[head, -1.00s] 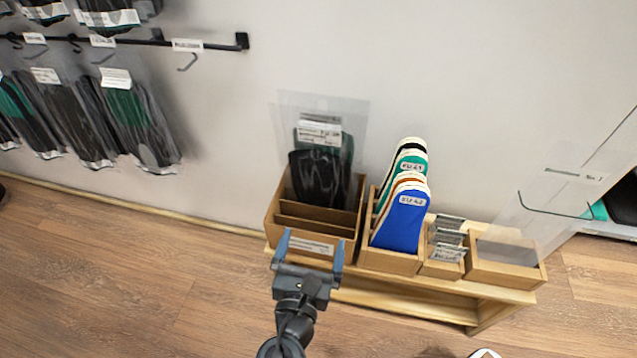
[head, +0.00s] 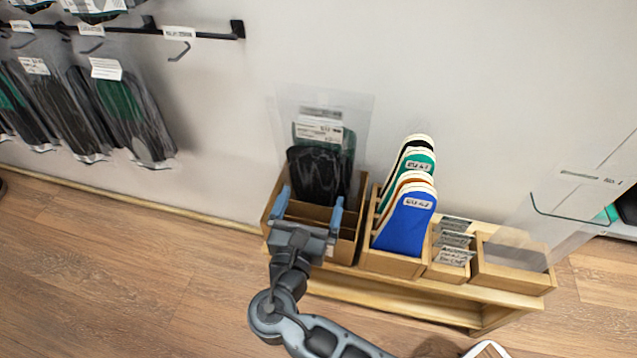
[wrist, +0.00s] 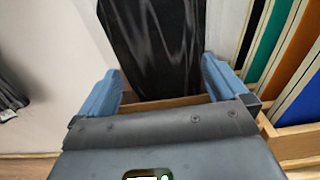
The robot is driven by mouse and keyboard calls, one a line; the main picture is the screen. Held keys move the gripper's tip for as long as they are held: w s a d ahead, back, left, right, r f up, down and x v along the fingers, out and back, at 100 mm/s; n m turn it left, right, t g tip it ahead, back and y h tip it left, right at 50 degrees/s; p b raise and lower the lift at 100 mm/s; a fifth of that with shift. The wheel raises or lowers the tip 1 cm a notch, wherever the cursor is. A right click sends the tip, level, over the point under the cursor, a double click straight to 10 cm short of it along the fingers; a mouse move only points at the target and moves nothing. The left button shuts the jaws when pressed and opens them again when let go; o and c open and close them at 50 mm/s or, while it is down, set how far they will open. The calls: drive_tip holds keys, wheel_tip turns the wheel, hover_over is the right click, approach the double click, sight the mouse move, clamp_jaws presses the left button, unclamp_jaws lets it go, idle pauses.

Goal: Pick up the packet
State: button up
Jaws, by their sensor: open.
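The packet (head: 318,160) is a clear sleeve with a white label and a black insole inside. It stands upright in the back of a wooden divided box (head: 268,218), against the wall side. In the wrist view the packet's dark lower part (wrist: 155,45) shows ahead, between the finger lines. My gripper (head: 309,200) is open and empty, with blue fingers apart. It is over the front part of the box, in front of the packet. In the wrist view my gripper (wrist: 162,85) has the packet beyond its fingertips; I cannot tell the exact gap.
Right of the box, a wooden holder (head: 390,263) carries coloured insoles (head: 405,220). A small card box (head: 452,250) and another wooden tray (head: 510,277) follow on the shelf. Packets (head: 125,110) hang from a rail at left. Floor at left (head: 120,260) is clear.

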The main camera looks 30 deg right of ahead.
sight(316, 185)
drive_tip(key=shift+b+x, duration=0.4)
drive_tip(key=shift+x, duration=1.35)
drive_tip(key=shift+r, duration=0.15)
drive_tip(key=c, duration=0.9)
